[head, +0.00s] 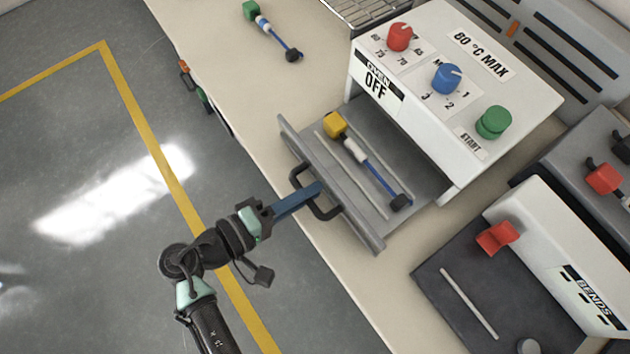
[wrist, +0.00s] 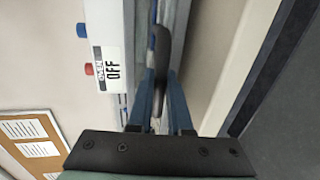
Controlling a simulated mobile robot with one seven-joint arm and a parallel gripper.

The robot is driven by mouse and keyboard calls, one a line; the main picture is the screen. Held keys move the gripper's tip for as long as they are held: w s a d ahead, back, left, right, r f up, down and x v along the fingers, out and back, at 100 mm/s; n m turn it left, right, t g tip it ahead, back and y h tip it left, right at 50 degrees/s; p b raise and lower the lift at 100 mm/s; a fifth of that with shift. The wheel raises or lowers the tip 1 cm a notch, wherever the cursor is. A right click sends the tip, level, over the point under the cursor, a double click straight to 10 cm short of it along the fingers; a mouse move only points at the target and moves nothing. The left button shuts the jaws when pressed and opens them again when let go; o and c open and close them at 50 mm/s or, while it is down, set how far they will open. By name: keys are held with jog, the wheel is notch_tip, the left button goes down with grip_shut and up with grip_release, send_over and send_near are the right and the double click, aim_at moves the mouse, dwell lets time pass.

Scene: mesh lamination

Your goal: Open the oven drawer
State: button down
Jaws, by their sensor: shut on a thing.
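The oven (head: 400,95) is a white box with red, blue and green knobs and an "OVEN OFF" label, which also shows in the wrist view (wrist: 112,65). Its grey drawer (head: 365,232) is pulled out toward the front of the bench. A tool with a yellow block end, white middle and blue shaft (head: 355,150) lies in the drawer. The black drawer handle (head: 327,212) is on the drawer front. My gripper (head: 312,190) is shut on the handle, its blue fingers on either side of it in the wrist view (wrist: 157,95).
A similar tool with a green end (head: 263,22) lies on the bench (head: 220,40) at the back left. A "BENDS" machine (head: 560,260) with a red knob and dark base stands right of the drawer. Open floor lies in front of the bench.

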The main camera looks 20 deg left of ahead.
jog(key=c, duration=0.9)
grip_release()
jog(key=shift+o, duration=0.2)
jog(key=shift+a, duration=0.1)
jog(key=v, duration=1.3)
jog(key=shift+b, duration=0.3)
